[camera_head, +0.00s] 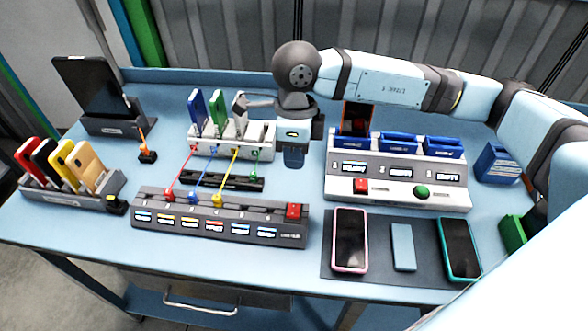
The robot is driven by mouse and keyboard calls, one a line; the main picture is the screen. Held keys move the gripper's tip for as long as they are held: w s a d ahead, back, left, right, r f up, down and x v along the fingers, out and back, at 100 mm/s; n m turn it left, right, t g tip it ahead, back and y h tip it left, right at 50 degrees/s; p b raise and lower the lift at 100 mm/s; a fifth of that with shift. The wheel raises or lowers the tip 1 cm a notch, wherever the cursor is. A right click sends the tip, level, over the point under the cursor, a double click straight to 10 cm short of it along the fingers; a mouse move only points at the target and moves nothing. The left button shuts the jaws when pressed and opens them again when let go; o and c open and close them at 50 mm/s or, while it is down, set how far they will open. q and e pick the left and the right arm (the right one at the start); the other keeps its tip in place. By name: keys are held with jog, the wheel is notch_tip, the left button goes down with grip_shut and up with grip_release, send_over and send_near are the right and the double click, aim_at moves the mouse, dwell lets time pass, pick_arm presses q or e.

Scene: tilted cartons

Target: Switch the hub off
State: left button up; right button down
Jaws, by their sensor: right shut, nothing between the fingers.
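A long grey hub (160,208) lies near the front of the bench, with a row of small labelled displays along its front. A red rocker switch (293,211) sits at its right end; I cannot tell which way it is set. Red, blue and yellow plugs sit in the hub, with cables running back to a white rack (234,142). My right gripper (294,160) is shut and empty, pointing down just right of the rack, behind and above the switch and apart from it. My left gripper is not in view.
A white station (395,190) with blue slots, a red button (361,186) and a green button (421,191) stands to the right. Phones lie on a dark mat (378,258) in front. A phone rack (70,195) and a tablet on a stand (92,92) are left. A black strip (236,181) lies behind the hub.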

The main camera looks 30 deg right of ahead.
aim_at(293, 213)
jog(key=f, duration=0.3)
jog(key=s+f+p, duration=0.1)
jog(key=f, duration=0.3)
jog(key=a+f, duration=0.1)
jog(key=f, duration=0.3)
jog(key=shift+s+a, duration=0.1)
jog(key=shift+s, duration=0.2)
jog(key=shift+f, duration=0.6)
jog(key=shift+s, duration=0.1)
